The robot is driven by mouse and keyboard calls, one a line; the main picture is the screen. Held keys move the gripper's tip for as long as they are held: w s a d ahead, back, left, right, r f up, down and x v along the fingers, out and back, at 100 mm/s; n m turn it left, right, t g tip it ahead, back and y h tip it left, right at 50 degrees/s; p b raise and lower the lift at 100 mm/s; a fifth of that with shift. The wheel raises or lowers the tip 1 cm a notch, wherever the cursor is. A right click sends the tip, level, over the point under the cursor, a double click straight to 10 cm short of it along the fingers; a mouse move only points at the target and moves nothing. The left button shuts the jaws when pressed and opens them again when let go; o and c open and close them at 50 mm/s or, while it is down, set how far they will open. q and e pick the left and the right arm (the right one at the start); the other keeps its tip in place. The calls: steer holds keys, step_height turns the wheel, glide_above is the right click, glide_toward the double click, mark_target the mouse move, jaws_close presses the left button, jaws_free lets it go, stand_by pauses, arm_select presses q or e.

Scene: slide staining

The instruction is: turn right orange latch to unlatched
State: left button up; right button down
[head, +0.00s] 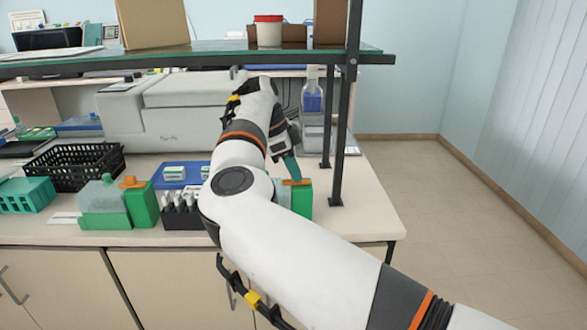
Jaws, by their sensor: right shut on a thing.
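The right orange latch (297,182) sits on top of a green holder (302,202) at the bench's front, just right of my right arm. My right gripper (292,178) points down at this latch from above and is shut on it. My forearm hides the left part of this holder and whatever is beside it. Another orange latch (131,182) sits on a green holder (142,206) further left. My left gripper is not in view.
A dark rack of bottles (182,216), a black basket (75,166) and a teal rack (25,194) stand on the bench. A shelf (200,57) with a dark post (344,120) is close above and right of my gripper. Bench space at right (365,205) is clear.

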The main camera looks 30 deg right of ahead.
steer(key=shift+r+m+p, duration=0.2)
steer(key=shift+m+p, duration=0.3)
steer(key=shift+p, duration=0.5)
steer(key=m+p, duration=0.2)
steer(key=m+g+y+p, duration=0.1)
steer(key=m+p, duration=0.1)
steer(key=shift+w+d+g+y+p, duration=0.1)
steer(key=shift+g+y+p, duration=0.2)
steer(key=shift+p, duration=0.1)
steer(key=shift+m+y+p, duration=0.3)
steer(key=shift+m+p, duration=0.2)
steer(key=shift+m, duration=0.3)
steer(key=m, duration=0.2)
steer(key=m+y, duration=0.1)
steer(key=shift+d+f+m+p, duration=0.15)
steer(key=shift+f+m+p, duration=0.05)
steer(key=shift+m+p, duration=0.2)
steer(key=m+y, duration=0.1)
steer(key=m, duration=0.2)
steer(key=shift+d+y, duration=0.1)
steer(key=shift+y, duration=0.3)
steer(key=shift+m+y, duration=0.6)
steer(key=shift+m, duration=1.6)
steer(key=c, duration=1.4)
jaws_free()
